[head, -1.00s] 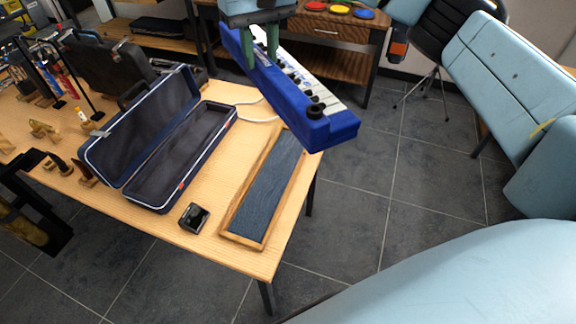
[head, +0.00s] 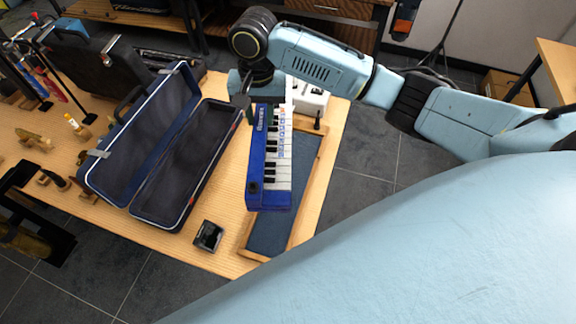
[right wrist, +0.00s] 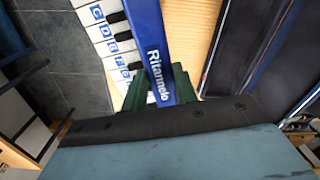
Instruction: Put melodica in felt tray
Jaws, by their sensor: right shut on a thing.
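The blue melodica (head: 256,165) with white and black keys hangs in my right gripper (head: 262,112), which is shut on its far end. In the right wrist view the green fingers (right wrist: 160,88) clasp its blue body (right wrist: 150,35) beside the printed name. The felt tray (head: 314,192), a wooden frame with a blue-grey felt floor, lies on the table's right side. The melodica overlaps the tray in the head view and looks held above it, roughly along its length. It hides part of the felt. My left gripper is not in view.
An open dark instrument case (head: 190,165) lies left of the tray. A small black device (head: 208,236) sits near the tray's front left corner. A white box (head: 308,98) stands at the tray's far end. Stands and small instruments crowd the table's left.

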